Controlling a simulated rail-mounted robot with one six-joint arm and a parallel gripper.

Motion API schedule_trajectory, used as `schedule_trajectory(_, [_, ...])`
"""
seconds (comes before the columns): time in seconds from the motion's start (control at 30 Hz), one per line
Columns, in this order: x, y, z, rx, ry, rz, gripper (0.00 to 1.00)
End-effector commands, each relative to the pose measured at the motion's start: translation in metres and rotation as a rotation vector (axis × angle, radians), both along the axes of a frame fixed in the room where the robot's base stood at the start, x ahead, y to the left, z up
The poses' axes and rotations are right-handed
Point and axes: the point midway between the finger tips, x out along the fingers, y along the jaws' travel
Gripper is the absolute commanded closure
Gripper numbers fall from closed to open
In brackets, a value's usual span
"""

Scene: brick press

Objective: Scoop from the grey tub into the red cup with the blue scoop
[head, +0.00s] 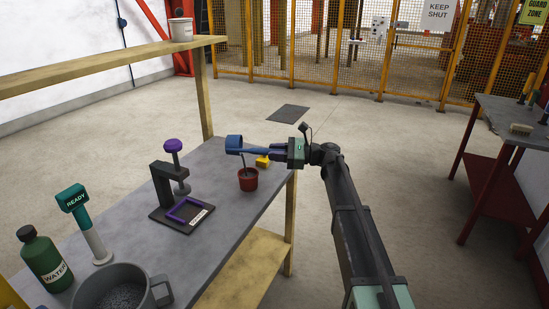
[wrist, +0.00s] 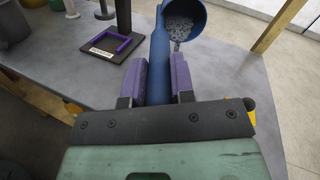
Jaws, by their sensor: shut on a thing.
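My gripper (head: 277,149) is shut on the handle of the blue scoop (head: 234,144), above the grey bench. In the wrist view, the handle lies between the purple fingers (wrist: 159,82), and the scoop's bowl (wrist: 160,48) is tilted with grey grains (wrist: 180,25) in it. Some grains spill over its lip. In the head view, a thin dark stream runs from the bowl down to the red cup (head: 248,182), which stands upright below it near the bench's right edge. The grey tub (head: 84,294), with dark grains inside, stands at the near left.
A press (head: 160,187) with a purple knob and purple frame stands left of the cup. A green water bottle (head: 45,258) and a teal READY post (head: 73,197) stand near the tub. A yellow object (head: 262,162) is behind the cup. A wooden shelf (head: 110,62) overhangs the back.

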Motion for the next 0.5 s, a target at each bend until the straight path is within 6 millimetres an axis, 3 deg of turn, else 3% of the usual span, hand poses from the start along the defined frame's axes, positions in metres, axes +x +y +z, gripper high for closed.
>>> schedule_trajectory(0.03, [0.0, 0.0, -0.008, 0.017, -0.002, 0.0, 1.0])
schedule_trajectory(0.5, [0.0, -0.002, -0.025, 0.184, -0.018, 0.0, 1.0])
